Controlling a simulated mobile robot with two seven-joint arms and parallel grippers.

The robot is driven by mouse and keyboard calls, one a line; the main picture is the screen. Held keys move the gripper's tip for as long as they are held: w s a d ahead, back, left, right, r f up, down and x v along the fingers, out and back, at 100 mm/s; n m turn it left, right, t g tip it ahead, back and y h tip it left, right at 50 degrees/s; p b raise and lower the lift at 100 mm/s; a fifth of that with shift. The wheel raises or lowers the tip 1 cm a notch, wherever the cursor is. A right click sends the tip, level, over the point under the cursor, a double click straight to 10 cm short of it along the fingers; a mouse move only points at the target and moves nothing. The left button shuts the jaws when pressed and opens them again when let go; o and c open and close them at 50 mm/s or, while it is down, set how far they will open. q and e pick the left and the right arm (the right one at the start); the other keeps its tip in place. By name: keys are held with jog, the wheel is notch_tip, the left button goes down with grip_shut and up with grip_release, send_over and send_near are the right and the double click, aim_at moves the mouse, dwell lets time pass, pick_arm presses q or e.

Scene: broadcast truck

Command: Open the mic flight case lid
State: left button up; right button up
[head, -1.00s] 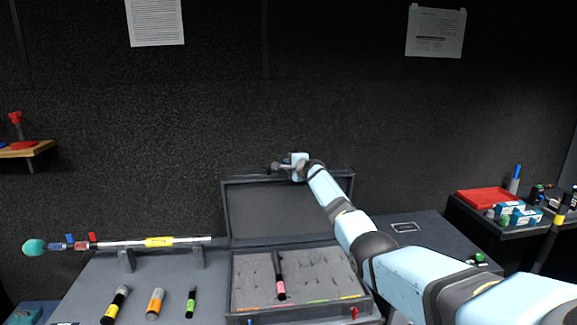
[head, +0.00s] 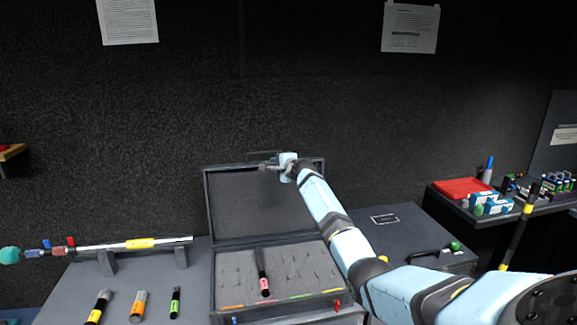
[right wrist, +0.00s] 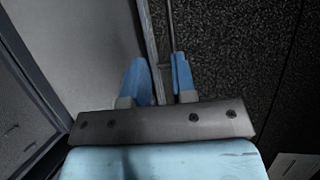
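The mic flight case (head: 282,311) sits on the counter with its lid (head: 262,203) standing upright, leaning back near the dark wall. Grey foam inside holds a black microphone with a pink band (head: 263,277). My right gripper (head: 270,167) is at the lid's top edge. In the right wrist view its two blue fingers (right wrist: 158,78) are apart, on either side of the lid's edge strip (right wrist: 150,40), with a thin dark bar by the right finger. I see no firm squeeze. My left gripper is out of view.
A closed dark case (head: 415,232) is to the right. A side shelf holds a red tray (head: 462,188) and small boxes (head: 490,203).

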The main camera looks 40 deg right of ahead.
jog(key=v, duration=0.8)
jog(key=shift+s+b, duration=0.15)
jog(key=shift+b, duration=0.25)
jog(key=shift+a, duration=0.1)
